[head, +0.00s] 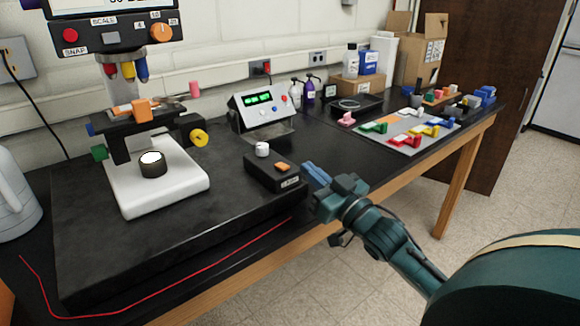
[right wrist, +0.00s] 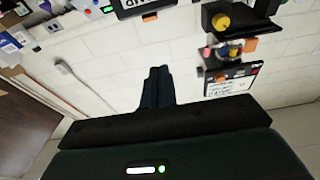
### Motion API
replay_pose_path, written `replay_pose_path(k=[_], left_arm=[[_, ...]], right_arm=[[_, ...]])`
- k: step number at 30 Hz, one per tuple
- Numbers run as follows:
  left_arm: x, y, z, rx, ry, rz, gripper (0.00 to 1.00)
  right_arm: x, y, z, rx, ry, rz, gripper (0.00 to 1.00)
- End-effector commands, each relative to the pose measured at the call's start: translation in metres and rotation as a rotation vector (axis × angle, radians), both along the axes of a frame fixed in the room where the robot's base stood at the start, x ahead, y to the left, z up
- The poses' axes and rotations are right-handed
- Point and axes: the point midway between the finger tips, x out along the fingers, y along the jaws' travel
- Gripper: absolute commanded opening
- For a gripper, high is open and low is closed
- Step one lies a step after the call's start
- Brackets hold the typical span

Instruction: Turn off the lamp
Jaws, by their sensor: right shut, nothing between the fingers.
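The microscope (head: 140,190) stands on a dark slab at the left, and the round lamp (head: 152,158) on its white base glows white. A small black control box (head: 270,178) sits to its right, with a white knob (head: 262,149) and an orange switch (head: 283,167) on top. My right gripper (head: 314,173) is shut and empty, just right of the box and apart from it. In the right wrist view its closed fingers (right wrist: 157,86) show, with the box's orange switch (right wrist: 150,17) at the top edge. My left gripper is out of view.
A grey instrument with a green display (head: 262,105) stands behind the box. A grey mat (head: 406,148) with colored parts lies farther right on the bench. A red cable (head: 190,280) runs along the front edge. A kettle (head: 15,205) stands at the far left.

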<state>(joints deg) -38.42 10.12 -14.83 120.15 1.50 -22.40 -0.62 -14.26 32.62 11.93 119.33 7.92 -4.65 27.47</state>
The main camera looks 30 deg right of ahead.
Motion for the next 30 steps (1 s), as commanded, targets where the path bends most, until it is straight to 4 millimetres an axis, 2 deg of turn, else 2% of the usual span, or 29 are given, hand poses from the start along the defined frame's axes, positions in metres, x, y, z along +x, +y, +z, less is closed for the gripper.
replay_pose_path(k=[9, 14, 15, 16, 21, 30], left_arm=[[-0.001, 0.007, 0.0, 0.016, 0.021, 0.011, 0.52], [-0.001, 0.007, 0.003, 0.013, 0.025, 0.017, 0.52], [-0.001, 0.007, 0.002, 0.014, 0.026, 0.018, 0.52], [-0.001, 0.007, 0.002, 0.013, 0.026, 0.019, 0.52], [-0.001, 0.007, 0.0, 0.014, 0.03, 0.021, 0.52], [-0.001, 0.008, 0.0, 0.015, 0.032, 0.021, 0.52]], right_arm=[[0.058, 0.004, 0.016, -0.001, -0.002, -0.001, 0.0], [0.084, 0.006, 0.019, -0.001, 0.001, -0.001, 0.0], [0.08, 0.006, 0.005, 0.001, 0.007, -0.002, 0.0], [0.079, 0.006, 0.0, 0.002, 0.007, -0.002, 0.0], [0.076, 0.006, -0.017, 0.0, 0.003, -0.001, 0.0], [0.075, 0.006, -0.023, -0.001, 0.002, 0.0, 0.0]])
